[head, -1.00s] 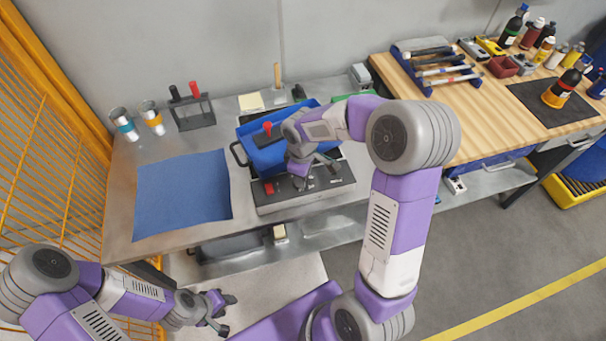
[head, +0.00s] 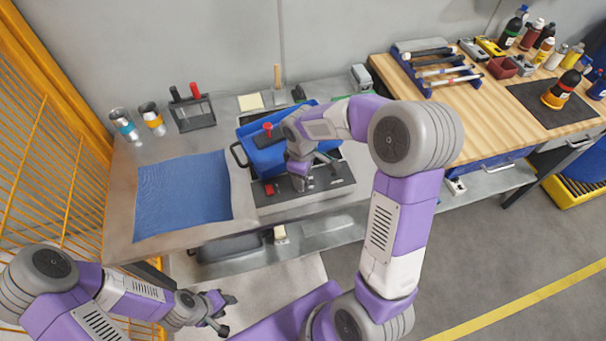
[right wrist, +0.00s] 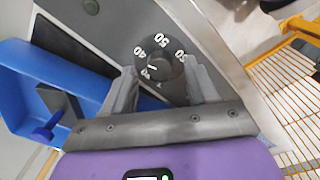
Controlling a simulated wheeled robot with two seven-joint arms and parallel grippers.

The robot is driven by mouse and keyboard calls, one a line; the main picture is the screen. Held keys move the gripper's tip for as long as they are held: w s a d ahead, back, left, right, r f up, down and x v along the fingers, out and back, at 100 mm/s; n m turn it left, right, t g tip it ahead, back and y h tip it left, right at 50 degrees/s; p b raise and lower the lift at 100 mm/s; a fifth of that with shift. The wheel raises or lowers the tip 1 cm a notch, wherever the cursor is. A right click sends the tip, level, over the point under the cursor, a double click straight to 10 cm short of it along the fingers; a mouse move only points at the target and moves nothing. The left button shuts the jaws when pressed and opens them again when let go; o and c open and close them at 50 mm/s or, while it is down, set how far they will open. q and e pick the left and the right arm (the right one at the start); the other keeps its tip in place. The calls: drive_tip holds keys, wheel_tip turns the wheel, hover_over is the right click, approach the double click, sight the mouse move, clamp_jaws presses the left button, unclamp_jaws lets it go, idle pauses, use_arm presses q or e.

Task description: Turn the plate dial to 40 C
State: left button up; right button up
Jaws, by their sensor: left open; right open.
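The plate's dark front panel (head: 342,179) is at the front of the steel bench. In the right wrist view the round black dial (right wrist: 163,68) has white numbers around it, with 40 at upper left and 50 at the top. A short white mark on its knob points left, near or just below 40; I cannot read it exactly. My right gripper (right wrist: 160,88) is open, with one finger on each side of the dial; contact is unclear. It hides the dial in the head view (head: 302,183). My left gripper (head: 222,311) is open and empty, low in front of the bench.
A blue bin (head: 262,158) sits on the plate behind the panel. A red switch (head: 269,189) is on the panel's left part. A blue mat (head: 183,195) lies to the left. Two cups, a rack and a wooden bench with tools stand farther out.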

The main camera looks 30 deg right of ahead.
wheel_tip(320, 180, up, 7)
drive_tip(key=shift+s+a+f+p, duration=0.1)
drive_tip(key=shift+a+f+p, duration=0.1)
drive_tip(key=shift+p, duration=0.75)
use_arm(q)
wheel_tip(320, 180, up, 2)
drive_tip(key=shift+r, duration=0.1)
drive_tip(key=shift+s, duration=0.1)
use_arm(e)
drive_tip(key=shift+s+f, duration=0.1)
